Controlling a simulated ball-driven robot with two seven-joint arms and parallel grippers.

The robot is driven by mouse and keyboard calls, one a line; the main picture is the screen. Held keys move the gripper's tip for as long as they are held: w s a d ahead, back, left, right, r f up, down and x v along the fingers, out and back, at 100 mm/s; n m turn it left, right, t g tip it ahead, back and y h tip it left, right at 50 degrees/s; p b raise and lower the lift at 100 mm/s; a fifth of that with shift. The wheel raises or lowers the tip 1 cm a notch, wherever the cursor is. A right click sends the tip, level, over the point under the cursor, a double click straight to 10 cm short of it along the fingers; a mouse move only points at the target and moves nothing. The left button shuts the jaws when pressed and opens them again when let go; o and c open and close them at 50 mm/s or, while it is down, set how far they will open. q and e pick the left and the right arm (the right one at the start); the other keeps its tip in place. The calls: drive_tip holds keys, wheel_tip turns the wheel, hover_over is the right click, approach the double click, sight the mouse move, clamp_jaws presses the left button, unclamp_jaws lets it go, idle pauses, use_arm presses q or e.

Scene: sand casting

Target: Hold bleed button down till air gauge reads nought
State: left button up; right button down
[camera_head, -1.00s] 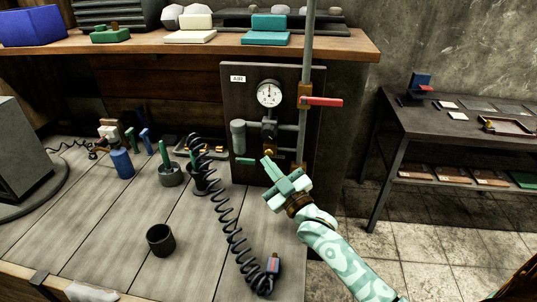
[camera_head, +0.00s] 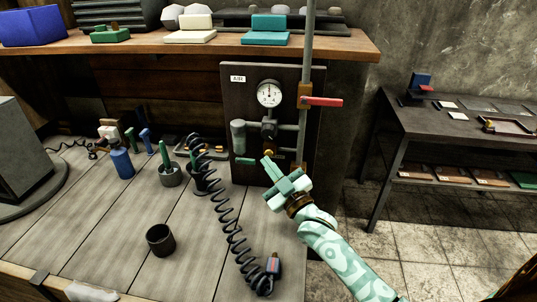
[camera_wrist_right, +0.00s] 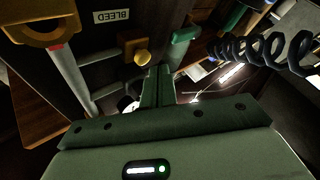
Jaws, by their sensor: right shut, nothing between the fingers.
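The round white air gauge (camera_head: 269,93) is on a dark board under an "AIR" label; its dial is too small to read surely. The brass bleed button (camera_head: 270,152) sits low on the pipework below the gauge. The wrist view shows the button (camera_wrist_right: 141,57) near a "BLEED" label (camera_wrist_right: 112,16). My right gripper (camera_head: 267,162) is shut and empty, its tips just below the button in the head view. In the wrist view the fingertips (camera_wrist_right: 158,72) lie just beside the button; I cannot tell whether they touch it. My left gripper is out of view.
A red-handled valve (camera_head: 322,102) sits on the upright pipe right of the gauge. A coiled black hose (camera_head: 228,225) hangs left of my arm onto the bench. A dark cup (camera_head: 160,240) stands on the bench, with tools behind it.

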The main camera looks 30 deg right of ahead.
drive_tip(key=shift+w+d, duration=0.1)
drive_tip(key=shift+w, duration=0.05)
drive_tip(key=shift+w+d, duration=0.15)
drive_tip(key=shift+w, duration=0.05)
idle(0.3)
drive_tip(key=shift+w+d, duration=0.3)
drive_tip(key=shift+w, duration=0.05)
idle(0.8)
idle(1.6)
drive_tip(key=shift+s+a+p, duration=0.55)
drive_tip(key=shift+s, duration=0.15)
drive_tip(key=s+a+p, duration=0.1)
drive_tip(key=s, duration=0.1)
drive_tip(key=s+a+p, duration=0.1)
drive_tip(key=s+a, duration=0.1)
idle(0.3)
